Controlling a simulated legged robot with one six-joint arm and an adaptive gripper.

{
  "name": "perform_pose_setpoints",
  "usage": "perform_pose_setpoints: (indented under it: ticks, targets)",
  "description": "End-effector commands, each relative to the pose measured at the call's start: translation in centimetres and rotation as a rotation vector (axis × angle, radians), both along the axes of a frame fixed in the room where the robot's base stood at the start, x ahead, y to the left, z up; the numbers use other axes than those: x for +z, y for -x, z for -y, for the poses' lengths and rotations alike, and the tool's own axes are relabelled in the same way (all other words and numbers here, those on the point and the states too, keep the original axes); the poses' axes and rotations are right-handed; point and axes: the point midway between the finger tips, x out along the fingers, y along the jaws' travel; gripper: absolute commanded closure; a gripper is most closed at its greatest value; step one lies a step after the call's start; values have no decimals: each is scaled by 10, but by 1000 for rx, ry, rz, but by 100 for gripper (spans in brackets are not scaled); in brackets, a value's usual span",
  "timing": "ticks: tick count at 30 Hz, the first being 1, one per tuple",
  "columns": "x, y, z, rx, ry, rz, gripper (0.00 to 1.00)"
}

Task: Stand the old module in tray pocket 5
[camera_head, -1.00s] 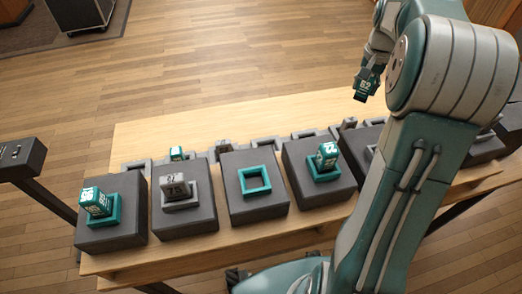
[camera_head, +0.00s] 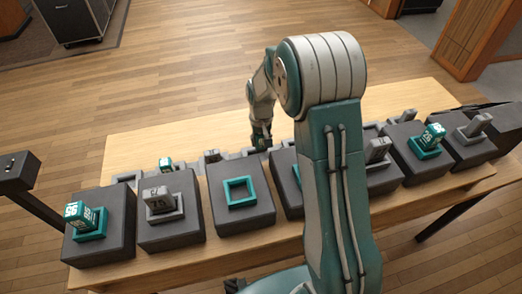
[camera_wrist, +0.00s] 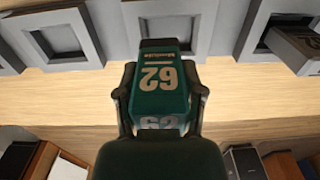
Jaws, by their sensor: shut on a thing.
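My gripper (camera_head: 262,138) is shut on a dark teal module marked 62, which shows in the wrist view (camera_wrist: 163,85) between my gripper's two fingers (camera_wrist: 162,100). The grey tray pockets run in a row along the back of the table; in the head view they show (camera_head: 126,178) behind the dark blocks. In the wrist view, an empty square pocket (camera_wrist: 92,38) is at upper left and a pocket (camera_wrist: 250,35) with a grey module in it is at upper right. The held module's far end overlaps the grey tray between them. I cannot read any pocket number.
Dark blocks line the table (camera_head: 440,95). One has an empty teal socket (camera_head: 226,193). A teal module (camera_head: 75,213) and a grey module (camera_head: 158,199) stand on blocks at left, a teal module (camera_head: 433,134) at right. My arm hides the middle.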

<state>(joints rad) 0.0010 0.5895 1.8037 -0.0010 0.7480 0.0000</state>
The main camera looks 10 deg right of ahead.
Motion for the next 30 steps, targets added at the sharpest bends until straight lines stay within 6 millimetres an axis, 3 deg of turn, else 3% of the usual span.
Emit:
perform_pose_setpoints:
  ticks: [12, 21, 22, 24, 30]
  targets:
    - [-46, 0, 0, 1, -2, 0, 99]
    - [-48, 0, -1, 0, 0, 1, 99]
    - [-48, 0, -1, 0, 0, 0, 45]
    - [-48, 0, -1, 0, 0, 1, 15]
    - [-48, 0, -1, 1, 0, 0, 15]
